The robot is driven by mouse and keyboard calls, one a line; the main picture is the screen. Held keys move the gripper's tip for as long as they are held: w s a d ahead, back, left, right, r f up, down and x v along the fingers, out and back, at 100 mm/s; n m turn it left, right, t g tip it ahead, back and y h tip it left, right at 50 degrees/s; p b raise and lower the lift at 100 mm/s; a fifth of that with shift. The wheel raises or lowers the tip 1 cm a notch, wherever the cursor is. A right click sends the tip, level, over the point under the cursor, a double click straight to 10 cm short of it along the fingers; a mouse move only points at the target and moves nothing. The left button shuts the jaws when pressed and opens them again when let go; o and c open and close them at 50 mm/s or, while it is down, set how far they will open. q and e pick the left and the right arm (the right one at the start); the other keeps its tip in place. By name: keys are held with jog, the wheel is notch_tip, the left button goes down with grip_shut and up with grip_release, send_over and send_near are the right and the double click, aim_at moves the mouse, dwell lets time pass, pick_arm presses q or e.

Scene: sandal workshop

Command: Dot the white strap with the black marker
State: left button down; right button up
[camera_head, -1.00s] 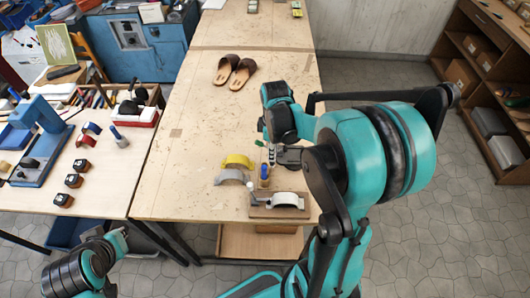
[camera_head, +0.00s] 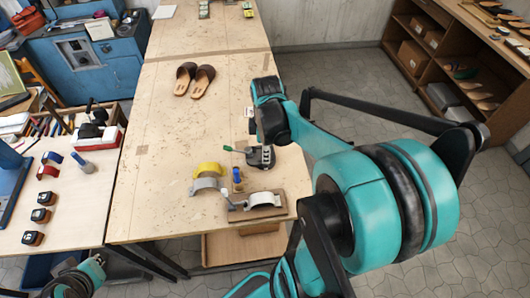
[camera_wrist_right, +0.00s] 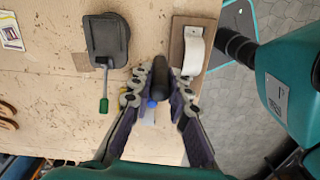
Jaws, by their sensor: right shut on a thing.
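The white strap (camera_head: 264,199) lies curved on a small wooden board (camera_head: 283,207) at the table's near end; it also shows in the right wrist view (camera_wrist_right: 194,52). My right gripper (camera_wrist_right: 160,95) is shut on a dark, rounded object, which looks like the black marker (camera_wrist_right: 160,73). The gripper is above the table, beside the strap in the wrist view and apart from it. The marker's tip cannot be made out. My left gripper (camera_head: 97,261) shows only partly at the lower left, away from the strap; its jaws are unclear.
A dark pad (camera_wrist_right: 107,38) with a green-handled tool (camera_wrist_right: 104,92) lies beyond the strap. A yellow strap (camera_head: 207,169), a grey strap (camera_head: 204,185) and a blue-topped item (camera_head: 237,175) are close by. Brown sandals (camera_head: 203,82) lie farther back; mid-table is clear.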

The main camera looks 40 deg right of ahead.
jog(key=shift+c, duration=0.4)
notch_tip(320, 180, up, 6)
jog(key=p, duration=0.4)
jog(key=shift+f+p, duration=0.15)
jog(key=shift+p, duration=0.15)
jog(key=shift+s+f, duration=0.1)
jog(key=shift+f, duration=0.05)
